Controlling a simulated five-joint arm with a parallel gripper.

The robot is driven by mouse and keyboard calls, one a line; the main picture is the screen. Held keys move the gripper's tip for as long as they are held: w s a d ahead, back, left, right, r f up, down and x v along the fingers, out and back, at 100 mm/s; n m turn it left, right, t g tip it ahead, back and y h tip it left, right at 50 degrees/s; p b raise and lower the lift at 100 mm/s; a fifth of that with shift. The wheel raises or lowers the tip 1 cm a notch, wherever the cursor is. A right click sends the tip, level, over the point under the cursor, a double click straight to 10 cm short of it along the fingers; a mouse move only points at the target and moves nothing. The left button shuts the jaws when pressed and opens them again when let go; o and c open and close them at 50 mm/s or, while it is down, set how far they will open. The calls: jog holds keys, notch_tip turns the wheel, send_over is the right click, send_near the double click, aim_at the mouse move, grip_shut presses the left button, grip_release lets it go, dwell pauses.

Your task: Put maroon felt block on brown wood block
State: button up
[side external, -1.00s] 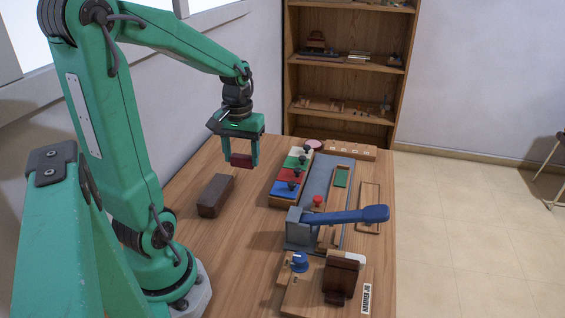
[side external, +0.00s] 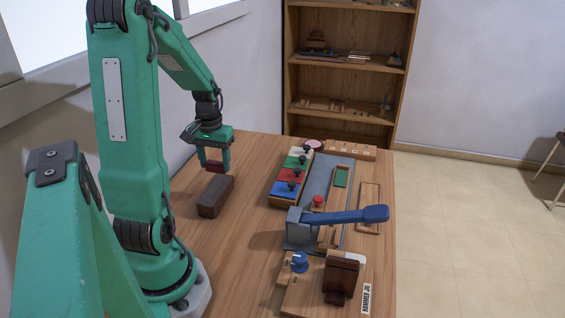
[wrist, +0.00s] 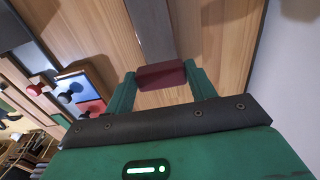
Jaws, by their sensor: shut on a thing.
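My gripper (side external: 214,167) is shut on the maroon felt block (side external: 215,167), which sits between its two green fingers. The brown wood block (side external: 217,195) lies on the table, and the held block appears above its far end in the side view. In the wrist view the maroon felt block (wrist: 162,75) spans the fingers, and the wood block (wrist: 151,30) extends beyond it toward the top of the picture. The part of the wood block behind the maroon block is hidden there. I cannot tell for sure whether the two blocks touch; they look apart.
Coloured panels with dark knobs (side external: 291,173) stand right of the wood block. A grey fixture with a blue lever (side external: 345,216) and a wooden box with a blue knob (side external: 299,262) are nearer the front. The table (side external: 245,225) is clear between them and the wood block.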

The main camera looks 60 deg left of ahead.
aim_at(215, 163)
jog(key=shift+f, duration=0.15)
jog(key=shift+f, duration=1.85)
jog(key=shift+f, duration=0.15)
jog(key=o, duration=1)
jog(key=shift+c, duration=0.2)
notch_tip(215, 163, up, 12)
jog(key=shift+r, duration=0.2)
